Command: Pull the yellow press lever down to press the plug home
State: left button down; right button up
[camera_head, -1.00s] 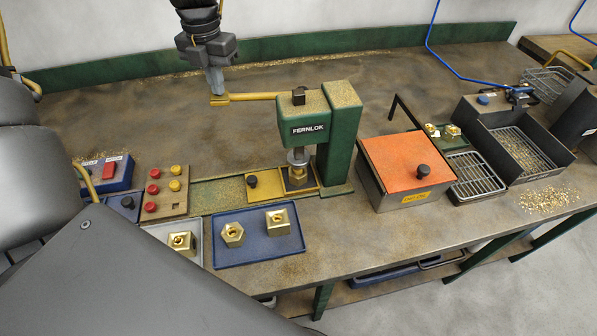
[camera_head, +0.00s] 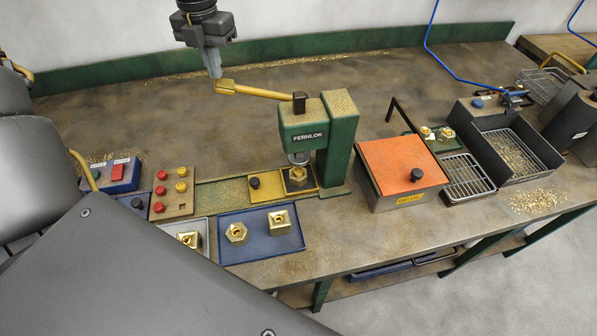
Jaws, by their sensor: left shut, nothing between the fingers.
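The yellow press lever (camera_head: 262,92) runs left from a dark pivot on the green FERNLOK press (camera_head: 312,127) and tilts up towards its free left end. My left gripper (camera_head: 215,74) is shut and empty. Its fingertips are just above and left of the lever's free end, apart from it as far as I can tell. A brass fitting (camera_head: 298,175) sits under the press ram (camera_head: 298,158), with a visible gap between them. I cannot make out a plug on it. My right gripper is not in view.
A blue tray (camera_head: 262,249) with two brass fittings lies in front of the press. An orange-lidded box (camera_head: 402,166) and wire racks stand right.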

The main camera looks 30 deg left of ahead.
pick_arm(q)
jog(key=shift+r+p, duration=1.1)
jog(key=shift+r, duration=0.75)
jog(key=shift+f, duration=0.1)
